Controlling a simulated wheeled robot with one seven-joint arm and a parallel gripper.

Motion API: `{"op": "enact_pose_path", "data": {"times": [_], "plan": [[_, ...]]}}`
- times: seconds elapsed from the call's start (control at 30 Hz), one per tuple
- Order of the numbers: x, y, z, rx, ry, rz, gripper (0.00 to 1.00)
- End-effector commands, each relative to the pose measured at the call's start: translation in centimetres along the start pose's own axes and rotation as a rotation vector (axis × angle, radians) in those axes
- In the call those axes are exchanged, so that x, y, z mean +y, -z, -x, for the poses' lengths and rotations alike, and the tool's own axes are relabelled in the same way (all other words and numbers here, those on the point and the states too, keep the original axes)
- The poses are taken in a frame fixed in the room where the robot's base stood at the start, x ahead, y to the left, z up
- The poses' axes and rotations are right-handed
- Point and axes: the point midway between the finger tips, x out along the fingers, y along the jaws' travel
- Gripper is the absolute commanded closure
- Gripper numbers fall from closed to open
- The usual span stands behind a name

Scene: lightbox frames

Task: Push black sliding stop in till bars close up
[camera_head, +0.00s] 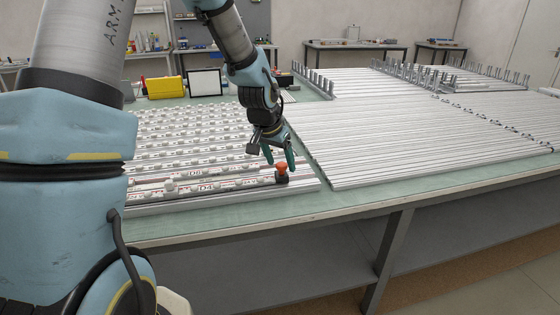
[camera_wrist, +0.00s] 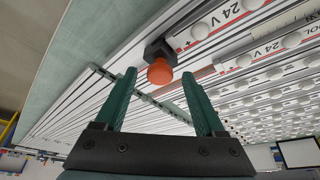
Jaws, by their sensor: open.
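The black sliding stop (camera_head: 282,178) with an orange-red knob (camera_head: 282,168) sits at the right end of the front lettered bars on the bench. In the wrist view the stop (camera_wrist: 157,49) stands at the end of a white 24 V bar, with its round knob (camera_wrist: 160,71) toward me. The bars (camera_head: 205,187) carry white round lamps and red lettering. In the wrist view a bar (camera_wrist: 215,30) ends beside the stop. My gripper (camera_head: 280,162) is open, its green fingers just above and behind the knob. In the wrist view the fingertips (camera_wrist: 160,75) lie on either side of the knob, apart from it.
Long bare metal profiles (camera_head: 400,135) cover the bench to the right, beyond a narrow gap. A yellow case (camera_head: 165,87) and a white-screened panel (camera_head: 204,83) stand at the back. The green bench edge (camera_head: 230,225) in front is clear.

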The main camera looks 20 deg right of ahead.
Motion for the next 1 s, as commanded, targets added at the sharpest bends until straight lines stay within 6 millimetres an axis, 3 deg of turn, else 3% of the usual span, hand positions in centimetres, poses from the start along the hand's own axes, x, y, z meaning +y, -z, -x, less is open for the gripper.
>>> {"op": "enact_pose_path", "data": {"times": [0.27, 0.7, 1.0], "plan": [[-0.1, 0.1, 0.9, 0.003, 0.0, 0.001, 0.28], [-0.1, 0.0, 8.8, 0.003, 0.003, 0.0, 0.28], [0.0, 0.0, 10.8, 0.0, 0.0, 0.001, 0.28]]}}
